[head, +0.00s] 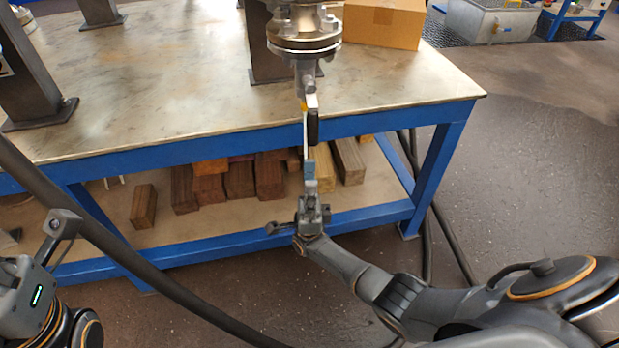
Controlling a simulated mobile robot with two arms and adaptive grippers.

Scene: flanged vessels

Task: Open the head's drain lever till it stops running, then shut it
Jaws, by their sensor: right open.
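The flanged head (303,40) hangs over the table's front edge at the top middle. Below it is a narrow drain fitting with a lever (313,126), pale metal with a black grip, hanging about straight down. A little yellow shows by its pivot. My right gripper (309,168) is just below the lever, fingers pointing up at it. It is open, seen nearly edge-on, and I see nothing held. Whether a fingertip touches the lever I cannot tell. My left gripper (62,224) is at the lower left, away from the head and partly cut off; its jaws are unclear.
A steel-topped table with a blue frame (440,165) stands behind the lever. Wooden blocks (240,180) lie on its lower shelf. A cardboard box (384,22) sits on top at the back. A thick black hose (130,265) crosses the lower left.

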